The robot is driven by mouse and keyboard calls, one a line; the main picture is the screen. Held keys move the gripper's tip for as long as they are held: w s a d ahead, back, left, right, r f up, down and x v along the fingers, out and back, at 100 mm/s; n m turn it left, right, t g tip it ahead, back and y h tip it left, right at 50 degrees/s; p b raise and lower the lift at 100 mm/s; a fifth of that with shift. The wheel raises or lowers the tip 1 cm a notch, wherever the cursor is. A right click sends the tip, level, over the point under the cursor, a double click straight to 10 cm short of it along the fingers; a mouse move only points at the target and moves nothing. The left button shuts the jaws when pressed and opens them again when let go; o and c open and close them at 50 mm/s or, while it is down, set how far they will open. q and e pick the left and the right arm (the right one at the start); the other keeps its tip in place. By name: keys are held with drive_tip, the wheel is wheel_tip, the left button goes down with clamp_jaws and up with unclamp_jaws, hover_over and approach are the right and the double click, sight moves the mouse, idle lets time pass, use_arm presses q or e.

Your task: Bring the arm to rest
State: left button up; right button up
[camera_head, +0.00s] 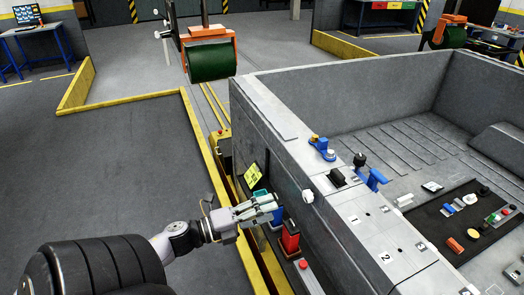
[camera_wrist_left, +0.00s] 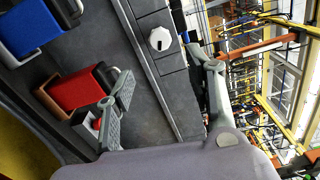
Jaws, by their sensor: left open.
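My left gripper (camera_head: 268,205) reaches in from the lower left in the head view. It is beside the outer side of the grey bed wall (camera_head: 275,125). Its fingers are spread and nothing shows between them; the left wrist view shows the open fingers (camera_wrist_left: 165,90) too. A blue box (camera_head: 278,215) and a red box (camera_head: 290,238) are on that wall by the fingertips. They also show in the wrist view as the blue box (camera_wrist_left: 30,28) and the red box (camera_wrist_left: 75,92). Whether a finger touches a box, I cannot tell. My right gripper is not in view.
Blue fixtures (camera_head: 322,148) and numbered plates stand along the rim. A black mat (camera_head: 465,222) with small parts lies inside the bed. Yellow curbs (camera_head: 205,140) edge the wall; the grey floor (camera_head: 110,160) at left is clear.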

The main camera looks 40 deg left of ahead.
use_arm(q)
drive_tip(key=shift+s+a, duration=0.15)
drive_tip(key=shift+s, duration=0.2)
idle(0.3)
